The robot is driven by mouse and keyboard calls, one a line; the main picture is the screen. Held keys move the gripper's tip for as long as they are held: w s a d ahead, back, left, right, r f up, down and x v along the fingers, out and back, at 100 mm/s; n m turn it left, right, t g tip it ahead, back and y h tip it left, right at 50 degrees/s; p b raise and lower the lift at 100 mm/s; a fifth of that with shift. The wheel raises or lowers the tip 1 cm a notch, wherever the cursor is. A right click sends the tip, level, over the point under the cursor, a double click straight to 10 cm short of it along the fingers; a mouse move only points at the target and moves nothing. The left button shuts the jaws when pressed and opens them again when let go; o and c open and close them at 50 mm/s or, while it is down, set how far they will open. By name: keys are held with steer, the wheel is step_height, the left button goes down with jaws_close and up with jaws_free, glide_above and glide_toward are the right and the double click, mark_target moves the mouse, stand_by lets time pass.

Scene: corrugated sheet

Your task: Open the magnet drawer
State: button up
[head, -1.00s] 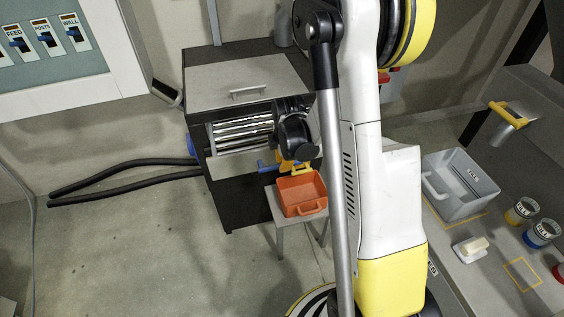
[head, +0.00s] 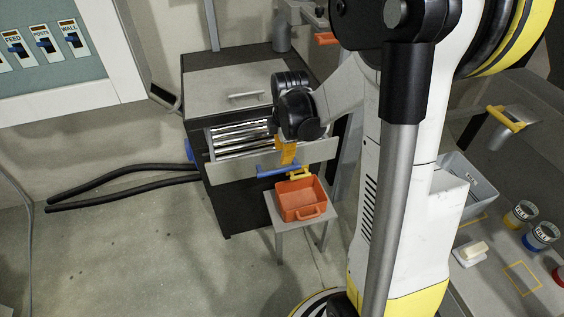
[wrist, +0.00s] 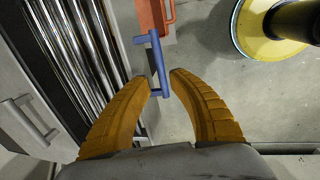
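The magnet drawer is in the dark cabinet. Its pale front panel (head: 228,171) stands below a slot showing shiny metal rods (head: 240,133). The rods also fill the left of the wrist view (wrist: 85,45). A blue bar handle (head: 272,170) is on the panel; the wrist view shows it whole (wrist: 155,55). My gripper (head: 294,164) has orange fingers, seen in the wrist view (wrist: 161,76) on either side of the handle bar, with the bar between the tips. A gap appears between the fingers; firm contact cannot be seen. My wrist hides part of the drawer's right side in the head view.
An orange-red bin (head: 301,199) sits on a small grey stool (head: 285,226) close before the drawer. An upper hatch with a grey handle (head: 246,95) is above the rods. Black hoses (head: 120,178) run left along the floor. A bench with a grey bin (head: 470,180) is at right.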

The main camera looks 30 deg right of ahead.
steer(key=shift+s+a+r, duration=0.1)
steer(key=shift+s+r, duration=0.05)
steer(key=shift+r, duration=0.55)
steer(key=shift+s+r, duration=0.1)
steer(key=shift+r, duration=0.55)
